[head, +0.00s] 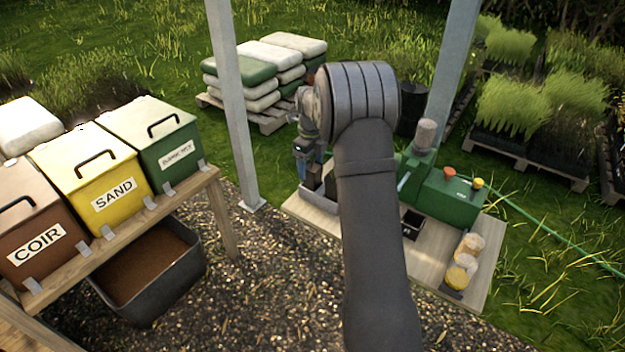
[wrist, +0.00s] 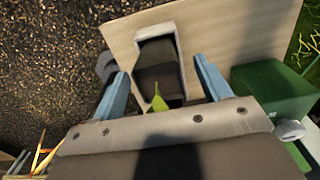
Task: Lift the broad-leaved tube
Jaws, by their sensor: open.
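My gripper (wrist: 160,68) is open, with one blue finger on each side of a pale tray (wrist: 181,50) in the wrist view. A pointed green leaf (wrist: 158,103) shows between the fingers, near the gripper body. The tube under the leaf is mostly hidden by my gripper, and I cannot tell its shape. Dark square tops, brown to black, fill the visible tray cells. In the head view my gripper (head: 309,165) is low over the left end of the bench, and my arm hides much of the tray there.
A grey post (head: 232,100) stands left of my gripper. Labelled bins (head: 100,180) stand further left.

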